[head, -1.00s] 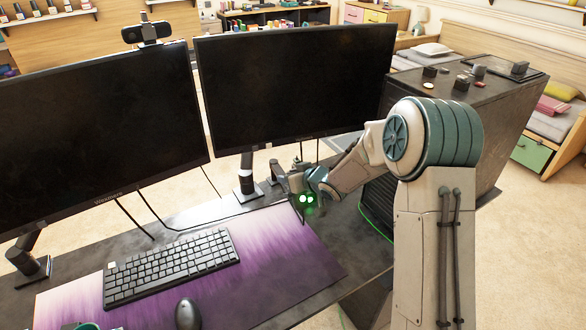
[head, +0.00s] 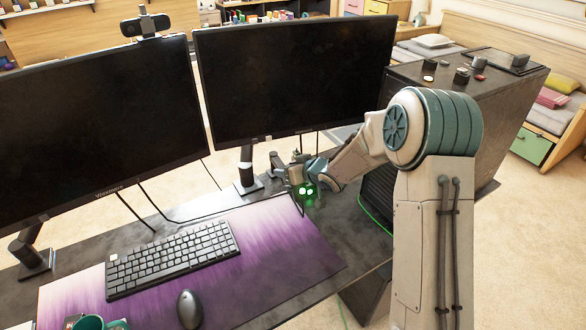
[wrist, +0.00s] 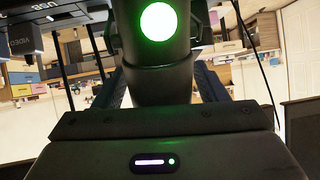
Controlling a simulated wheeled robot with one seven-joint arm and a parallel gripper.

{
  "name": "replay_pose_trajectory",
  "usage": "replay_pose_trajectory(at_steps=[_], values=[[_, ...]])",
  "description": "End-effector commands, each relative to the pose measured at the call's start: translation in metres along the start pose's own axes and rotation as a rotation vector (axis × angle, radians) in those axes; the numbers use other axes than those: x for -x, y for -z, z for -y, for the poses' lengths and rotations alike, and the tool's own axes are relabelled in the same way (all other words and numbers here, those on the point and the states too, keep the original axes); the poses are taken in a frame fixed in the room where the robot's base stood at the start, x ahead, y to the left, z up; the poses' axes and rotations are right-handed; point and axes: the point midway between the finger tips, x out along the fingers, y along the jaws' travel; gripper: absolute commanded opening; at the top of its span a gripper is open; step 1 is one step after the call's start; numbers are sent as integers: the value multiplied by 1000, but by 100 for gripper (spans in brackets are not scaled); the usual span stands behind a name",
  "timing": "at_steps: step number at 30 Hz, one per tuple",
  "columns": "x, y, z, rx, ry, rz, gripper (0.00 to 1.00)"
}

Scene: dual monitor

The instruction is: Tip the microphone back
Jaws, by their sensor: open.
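The microphone looks to be the dark upright cylinder (wrist: 165,78) in the wrist view, standing between my two fingers. A bright green round spot shows at its upper end, and I cannot tell whether the cylinder is tilted or touched by the fingers. In the head view my gripper (head: 291,176) is at the back right of the desk, below the right monitor. It is open around the cylinder. A small dark part (head: 277,163) beside it may belong to the microphone. My gripper and wrist mostly hide it there.
The right monitor (head: 290,80) stands close behind my gripper, the left monitor (head: 95,125) beside it. The keyboard (head: 172,260) and mouse (head: 189,309) lie on the purple mat (head: 275,265). A dark PC case (head: 480,115) stands right of the desk. Cables hang below the monitors.

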Motion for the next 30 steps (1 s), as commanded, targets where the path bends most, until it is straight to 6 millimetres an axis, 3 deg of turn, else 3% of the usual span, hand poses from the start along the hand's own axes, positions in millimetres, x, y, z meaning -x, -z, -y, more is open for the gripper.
replay_pose_trajectory(at_steps=[5, 19, 24, 30], values=[[19, 1, 0, 0, -1, -1, 66], [116, 2, -2, -1, -5, -2, 66], [133, 2, -2, -1, -3, -2, 66], [137, 1, -1, -1, -1, -1, 66]])
